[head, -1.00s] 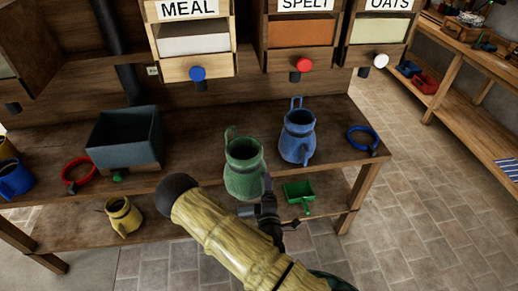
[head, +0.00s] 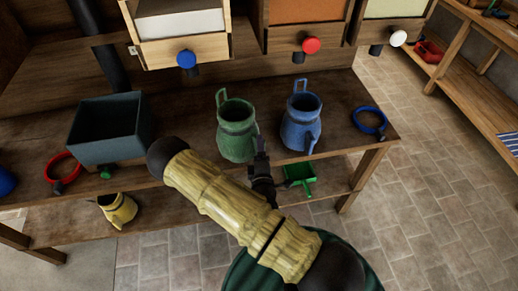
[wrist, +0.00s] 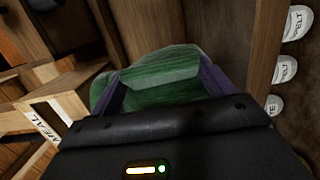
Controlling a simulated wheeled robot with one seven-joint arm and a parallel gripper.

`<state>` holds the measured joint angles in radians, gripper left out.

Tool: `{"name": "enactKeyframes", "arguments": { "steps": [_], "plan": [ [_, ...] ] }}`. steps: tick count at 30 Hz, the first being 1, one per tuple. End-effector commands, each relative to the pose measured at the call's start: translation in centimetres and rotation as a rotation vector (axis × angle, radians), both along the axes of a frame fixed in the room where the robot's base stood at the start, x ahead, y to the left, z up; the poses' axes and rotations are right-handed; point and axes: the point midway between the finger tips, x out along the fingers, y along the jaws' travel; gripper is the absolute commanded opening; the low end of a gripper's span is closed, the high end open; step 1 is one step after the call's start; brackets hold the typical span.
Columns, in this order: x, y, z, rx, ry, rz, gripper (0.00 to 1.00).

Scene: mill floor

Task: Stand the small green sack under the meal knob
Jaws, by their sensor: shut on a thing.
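The green sack (head: 236,135) looks like an open-topped jug with a loop handle. My gripper (head: 258,152) is shut on its right side and holds it upright near the bench's front edge. I cannot tell whether its base touches the bench. In the wrist view the green sack (wrist: 165,80) fills the space between the purple fingers. The meal knob (head: 186,59) is blue, on the drawer front up and left of the sack, with a dark spout under it.
A blue jug (head: 301,122) stands close right of the sack. A dark bin (head: 107,130) stands left on the bench (head: 190,105). A red ring (head: 62,170) and a blue ring (head: 369,122) lie at either side. Bare bench lies below the blue knob.

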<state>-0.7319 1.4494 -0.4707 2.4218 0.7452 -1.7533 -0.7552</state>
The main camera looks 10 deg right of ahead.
Motion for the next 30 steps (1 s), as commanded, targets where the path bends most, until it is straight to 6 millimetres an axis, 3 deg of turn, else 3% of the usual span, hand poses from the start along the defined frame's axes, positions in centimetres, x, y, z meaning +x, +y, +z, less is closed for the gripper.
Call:
{"name": "enactKeyframes", "arguments": {
  "steps": [11,30],
  "plan": [
    [0.6,0.6,0.0,0.002,-0.002,0.003,0.40],
    [4.2,4.0,-0.5,0.002,-0.002,0.003,0.40]
  ]
}}
